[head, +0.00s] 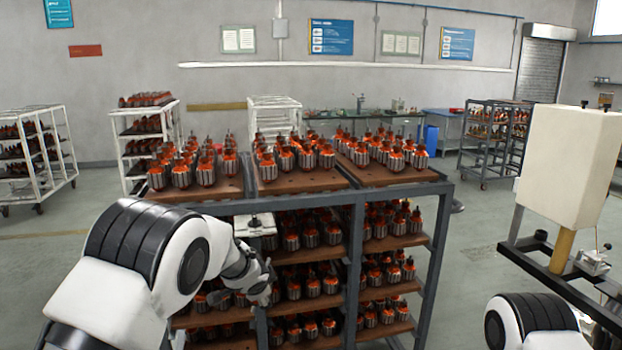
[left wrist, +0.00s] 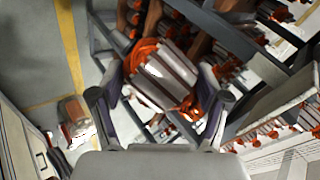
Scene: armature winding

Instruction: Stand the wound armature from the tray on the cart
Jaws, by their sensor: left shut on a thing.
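My left gripper (left wrist: 160,88) is shut on a wound armature (left wrist: 163,72), with a finger on each side of its silver core and orange windings. The armature looks tilted in the left wrist view. In the head view my left gripper (head: 262,288) is low in front of the cart's left front side; the held armature cannot be made out there. The dark-framed cart (head: 356,235) has wooden boards and several levels of armatures. Armatures (head: 300,157) stand upright in rows on its top boards (head: 300,181), with bare wood along the front. My right gripper is outside the view; the tray cannot be identified.
A stand with a cream box (head: 568,165) and a small clamp-like device (head: 594,262) is at the right. White racks (head: 147,140) and a dark rack (head: 495,140) with parts stand behind. The floor right of the cart (head: 470,235) is clear.

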